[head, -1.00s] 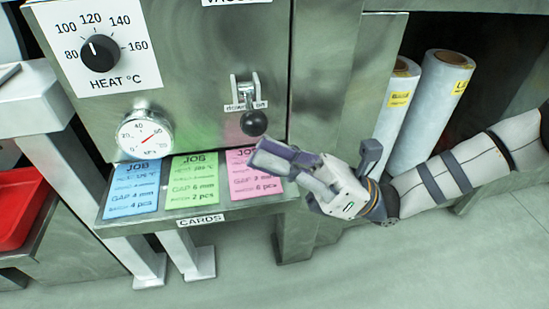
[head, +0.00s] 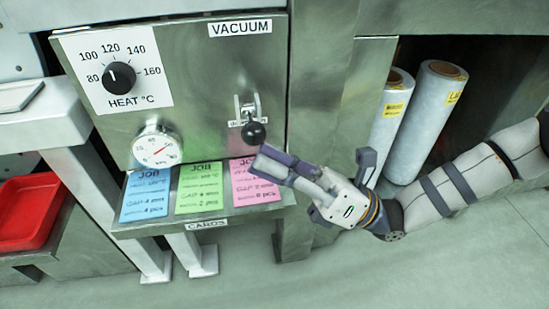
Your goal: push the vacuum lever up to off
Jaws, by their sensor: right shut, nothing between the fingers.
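The vacuum lever (head: 254,132) is on the steel panel under the VACUUM label (head: 240,27). Its black ball knob hangs at the lower end of a metal bracket, so the lever points down. A small "down = on" label sits behind it, partly covered. My right gripper (head: 262,164) is shut and empty, with its fingertips just below the knob and in front of the pink card. I cannot tell whether the fingertips touch the knob. My left gripper is not in view.
The heat dial (head: 119,76) and a round gauge (head: 157,148) are left on the panel. Blue, green and pink job cards (head: 199,188) lie on the ledge below. Wrapped rolls (head: 425,120) stand at the right in an open bay. A red tray (head: 28,212) is at far left.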

